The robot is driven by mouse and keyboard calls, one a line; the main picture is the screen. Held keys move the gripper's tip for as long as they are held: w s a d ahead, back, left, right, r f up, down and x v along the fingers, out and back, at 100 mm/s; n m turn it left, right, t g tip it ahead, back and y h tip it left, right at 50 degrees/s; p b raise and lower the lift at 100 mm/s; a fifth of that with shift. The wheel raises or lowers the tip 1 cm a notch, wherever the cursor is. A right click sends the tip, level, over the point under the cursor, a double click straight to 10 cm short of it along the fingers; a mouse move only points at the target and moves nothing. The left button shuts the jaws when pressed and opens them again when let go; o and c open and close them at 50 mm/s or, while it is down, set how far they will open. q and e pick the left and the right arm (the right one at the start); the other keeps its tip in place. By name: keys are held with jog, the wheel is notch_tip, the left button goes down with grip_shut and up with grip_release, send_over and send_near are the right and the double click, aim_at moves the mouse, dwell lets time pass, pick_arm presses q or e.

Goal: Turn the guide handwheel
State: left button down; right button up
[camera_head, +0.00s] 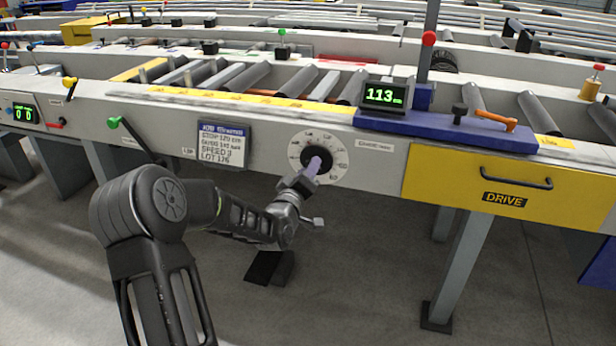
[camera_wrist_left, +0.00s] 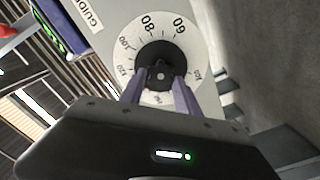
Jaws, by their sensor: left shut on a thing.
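The guide handwheel (camera_head: 321,151) is a black hub in front of a pale round dial (camera_head: 338,160) with printed numbers, on the front of the runout table. My left gripper (camera_head: 313,167) reaches it from below and is shut on it. In the left wrist view the black handwheel (camera_wrist_left: 160,58) sits between the two purple fingers of my left gripper (camera_wrist_left: 160,88), with the dial numbers around it. Part of the dial is hidden behind the fingers. A display (camera_head: 385,95) above and to the right reads 113. My right gripper is not in view.
A job card (camera_head: 222,143) is left of the dial. A green-knobbed lever (camera_head: 115,123) sticks out further left. A yellow drawer marked DRIVE (camera_head: 505,185) with a dark handle is to the right. Rollers fill the table top. The floor below is mostly open between the legs.

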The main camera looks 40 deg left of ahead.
pick_arm(q)
jog(key=shift+f+m, duration=0.1)
jog(key=shift+m, duration=0.4)
jog(key=c, duration=0.9)
grip_release()
jog(key=v, duration=0.8)
jog(key=shift+w+p, duration=0.1)
jog(key=shift+p, duration=0.2)
